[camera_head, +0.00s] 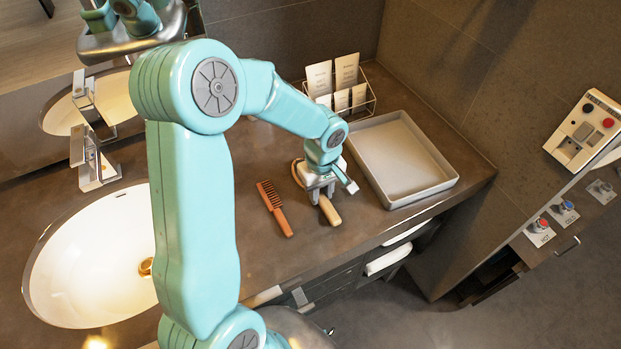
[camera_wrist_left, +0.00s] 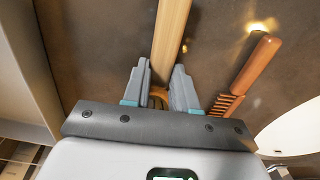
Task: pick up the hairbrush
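The hairbrush has a pale wooden handle (camera_head: 330,212) and lies on the dark counter. Its rounded head shows partly behind my gripper. My left gripper (camera_head: 319,192) is right over it, pointing down. In the left wrist view the handle (camera_wrist_left: 170,45) runs between the two fingers of my left gripper (camera_wrist_left: 161,68). The fingers stand close on both sides of the handle; whether they press on it I cannot tell. Most of the brush head is hidden there. My right gripper is not in view.
A red-brown comb (camera_head: 273,208) lies just left of the brush; it also shows in the wrist view (camera_wrist_left: 246,75). A grey tray (camera_head: 448,184) stands to the right, a wire card rack (camera_head: 371,101) behind. The sink (camera_head: 62,290) is at left. Counter in front is clear.

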